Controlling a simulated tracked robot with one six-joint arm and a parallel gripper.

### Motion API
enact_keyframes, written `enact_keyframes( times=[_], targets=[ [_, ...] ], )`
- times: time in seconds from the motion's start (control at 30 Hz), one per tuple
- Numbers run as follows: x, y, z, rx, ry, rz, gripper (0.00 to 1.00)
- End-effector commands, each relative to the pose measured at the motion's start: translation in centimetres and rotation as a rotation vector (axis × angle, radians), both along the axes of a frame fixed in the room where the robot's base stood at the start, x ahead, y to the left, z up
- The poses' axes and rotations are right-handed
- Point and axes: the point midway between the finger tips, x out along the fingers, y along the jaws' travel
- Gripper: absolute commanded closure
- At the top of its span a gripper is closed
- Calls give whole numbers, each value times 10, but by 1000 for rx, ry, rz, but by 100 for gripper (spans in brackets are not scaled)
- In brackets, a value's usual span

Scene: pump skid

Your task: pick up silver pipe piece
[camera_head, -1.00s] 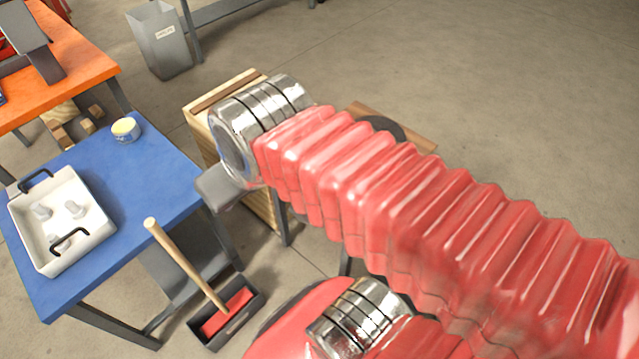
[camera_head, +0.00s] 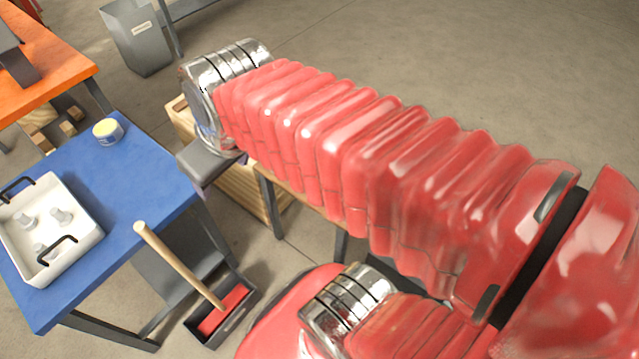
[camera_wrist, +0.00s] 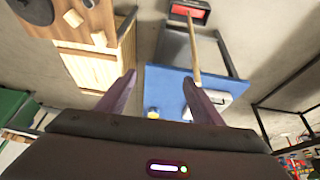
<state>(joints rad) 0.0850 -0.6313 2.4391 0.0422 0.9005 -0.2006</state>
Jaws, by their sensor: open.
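A white tray (camera_head: 85,242) with two black handles stands on the blue table (camera_head: 150,190) at the left of the head view. Three small pale, whitish-silver pieces (camera_head: 61,216) lie in it, and I cannot tell which of them is the silver pipe piece. My gripper (camera_wrist: 160,76) shows in the wrist view with its two fingers spread and nothing seen between them. It is above and apart from the blue table. The tray (camera_wrist: 213,100) is partly hidden behind the right finger there.
A yellow-topped can (camera_head: 107,131) stands on the blue table, beyond the tray. A wooden handle (camera_head: 180,265) rises from a dark bin (camera_head: 245,300) beside the table. A wooden crate (camera_head: 245,190) is beneath my arm, and an orange table (camera_head: 50,75) is behind left.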

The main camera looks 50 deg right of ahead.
Motion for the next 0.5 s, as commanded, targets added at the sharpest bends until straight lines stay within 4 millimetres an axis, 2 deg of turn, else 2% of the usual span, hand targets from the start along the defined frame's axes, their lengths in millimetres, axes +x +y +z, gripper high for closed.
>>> enact_keyframes(
  times=[0.5],
  targets=[
    [68,-78,-36,-58,151,252,40]
  ],
)
